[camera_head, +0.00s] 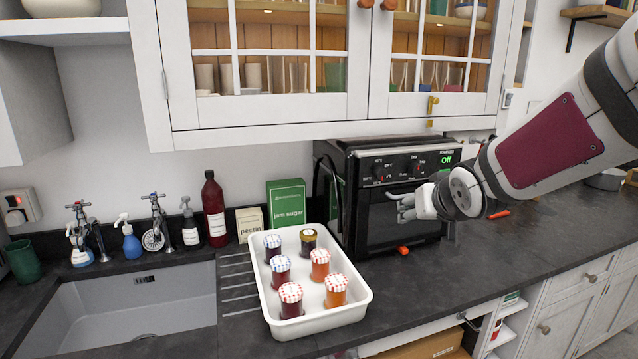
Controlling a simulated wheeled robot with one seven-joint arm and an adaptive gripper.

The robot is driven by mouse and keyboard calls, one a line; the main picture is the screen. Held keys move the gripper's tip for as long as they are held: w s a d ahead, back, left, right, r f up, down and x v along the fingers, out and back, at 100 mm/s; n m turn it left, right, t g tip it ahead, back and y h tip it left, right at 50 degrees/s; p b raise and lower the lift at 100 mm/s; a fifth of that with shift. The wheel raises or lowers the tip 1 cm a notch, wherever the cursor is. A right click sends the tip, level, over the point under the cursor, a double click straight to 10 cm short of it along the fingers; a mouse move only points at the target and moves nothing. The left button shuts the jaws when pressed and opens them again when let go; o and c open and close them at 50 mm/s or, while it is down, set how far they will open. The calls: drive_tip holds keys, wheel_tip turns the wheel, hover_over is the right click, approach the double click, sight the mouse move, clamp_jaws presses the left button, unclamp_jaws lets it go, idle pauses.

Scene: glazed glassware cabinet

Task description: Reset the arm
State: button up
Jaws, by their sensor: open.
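My gripper (402,207) is in front of the black toaster oven (376,222), at the end of my arm that reaches in from the right. Its fingers point left and are apart, with nothing between them. It hangs above the dark worktop (480,255), to the right of a white tray (357,297). The wall cabinet (270,125) with glazed doors is above, and both doors look shut. Glasses and cups show dimly behind the panes.
The white tray holds several jam jars with cloth-patterned lids. A sink (130,305), spray bottles and a dark red bottle (214,208) stand at left. A green jam sugar box (286,203) is behind the tray. The worktop right of the tray is mostly clear.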

drive_tip(key=s+a+g, duration=0.1)
drive_tip(key=s+g, duration=0.4)
drive_tip(key=s, duration=2.6)
drive_tip(key=shift+s+a+f+g, duration=0.2)
drive_tip(key=shift+a+g, duration=0.2)
